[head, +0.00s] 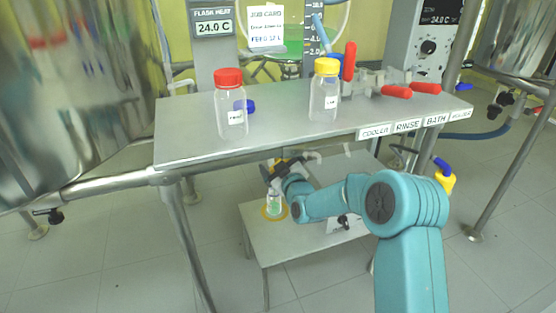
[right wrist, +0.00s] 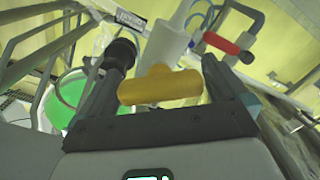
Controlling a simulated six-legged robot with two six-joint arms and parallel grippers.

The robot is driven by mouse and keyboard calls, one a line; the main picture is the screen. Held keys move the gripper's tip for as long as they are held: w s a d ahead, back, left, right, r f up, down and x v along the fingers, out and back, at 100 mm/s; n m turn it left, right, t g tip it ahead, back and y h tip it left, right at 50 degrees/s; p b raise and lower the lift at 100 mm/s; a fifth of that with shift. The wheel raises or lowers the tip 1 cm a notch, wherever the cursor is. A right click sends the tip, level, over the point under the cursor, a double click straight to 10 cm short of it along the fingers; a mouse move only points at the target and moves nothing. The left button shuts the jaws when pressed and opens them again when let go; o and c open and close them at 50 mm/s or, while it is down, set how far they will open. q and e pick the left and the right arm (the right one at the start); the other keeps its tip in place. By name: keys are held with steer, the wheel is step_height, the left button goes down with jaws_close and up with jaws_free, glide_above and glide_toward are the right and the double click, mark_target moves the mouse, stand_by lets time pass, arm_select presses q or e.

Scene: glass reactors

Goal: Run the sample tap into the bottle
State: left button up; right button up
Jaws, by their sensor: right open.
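The sample tap's yellow handle (right wrist: 160,88) lies crosswise between the two dark fingers of my right gripper (right wrist: 155,85) in the right wrist view. The fingers stand apart on both sides of it; I cannot tell whether they touch it. In the head view my right gripper (head: 275,170) is below the upper shelf's front edge, just above a small clear bottle (head: 273,207). The bottle stands upright on a yellow ring on the low table and shows green inside. The tap's outlet is largely hidden by the gripper. My left gripper is out of view.
The upper metal shelf (head: 200,148) carries a red-capped bottle (head: 230,105) and a yellow-capped bottle (head: 324,92). Red-handled valves (head: 397,91) sit at its right. The low table (head: 300,250) has some bare surface. A large steel vessel (head: 70,80) stands at left.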

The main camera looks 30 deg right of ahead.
steer(key=shift+w, duration=0.3)
steer(key=c, duration=0.9)
steer(key=shift+o, duration=0.3)
steer(key=shift+m, duration=0.3)
steer(key=shift+d+m, duration=0.15)
steer(key=shift+m, duration=2.95)
steer(key=shift+s, duration=0.1)
